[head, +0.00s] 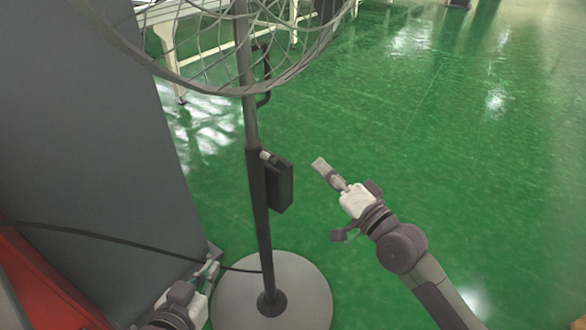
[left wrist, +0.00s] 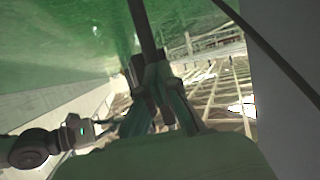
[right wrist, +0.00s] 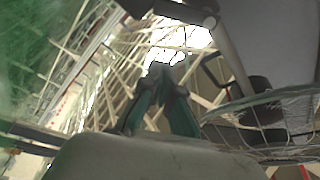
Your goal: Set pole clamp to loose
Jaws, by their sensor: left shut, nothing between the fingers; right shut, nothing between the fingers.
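A standing fan's pole (head: 262,215) rises from a round grey base. Where the thin upper tube enters the thicker lower tube there is a collar with a small light knob (head: 267,155), apparently the pole clamp; its setting is too small to tell. A black box (head: 281,186) hangs beside it. My right gripper (head: 319,164) is shut and empty, to the right of the box and apart from it. Its fingers also show in the right wrist view (right wrist: 161,70). My left gripper (head: 212,268) is shut and empty, low, left of the pole near the base. Its fingers show in the left wrist view (left wrist: 150,72).
The fan's wire cage (head: 190,50) hangs over the top of the pole. A large grey panel (head: 90,130) stands close on the left, with a red surface (head: 35,280) below. A black cable (head: 120,242) runs to the pole. The green floor (head: 440,130) is free on the right.

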